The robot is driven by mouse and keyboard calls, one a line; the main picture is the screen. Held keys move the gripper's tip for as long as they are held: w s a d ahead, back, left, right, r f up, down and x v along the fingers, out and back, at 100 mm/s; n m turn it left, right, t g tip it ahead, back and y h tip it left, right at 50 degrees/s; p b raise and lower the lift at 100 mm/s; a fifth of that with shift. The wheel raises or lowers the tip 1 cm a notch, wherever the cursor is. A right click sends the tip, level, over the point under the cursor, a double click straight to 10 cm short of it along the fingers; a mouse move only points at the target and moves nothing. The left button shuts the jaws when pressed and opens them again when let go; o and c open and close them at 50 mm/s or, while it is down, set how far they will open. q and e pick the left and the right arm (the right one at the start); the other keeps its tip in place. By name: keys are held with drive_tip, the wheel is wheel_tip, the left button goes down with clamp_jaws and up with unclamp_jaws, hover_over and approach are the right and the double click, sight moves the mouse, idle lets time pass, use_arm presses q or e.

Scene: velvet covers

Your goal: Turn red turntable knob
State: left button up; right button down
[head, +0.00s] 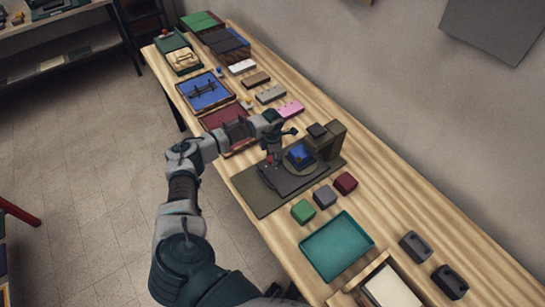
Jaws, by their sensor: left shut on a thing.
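The small red turntable knob (269,160) shows just under my left gripper, on the near-left side of a dark device. My left gripper (271,150) points down and is shut on the knob; its fingers are small and partly hide it. The device has a round tan turntable (314,165) with a blue block (299,154) on it. A dark olive post with an overhanging head (327,139) stands behind the turntable. All of this sits on a flat olive base (257,197). My right gripper is not in view.
Green (303,211), grey (324,196) and dark red (345,183) blocks stand in front of the base, near a teal tray (337,246). Two black pieces lie to the right. Book-like trays and several small blocks fill the table's far end. The wall borders the right side.

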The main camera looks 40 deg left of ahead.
use_arm(q)
drive_tip(key=o, duration=1.1)
drive_tip(key=shift+a, duration=0.2)
drive_tip(key=shift+o, duration=0.2)
wheel_tip(320, 180, up, 12)
drive_tip(key=shift+w+f, duration=0.1)
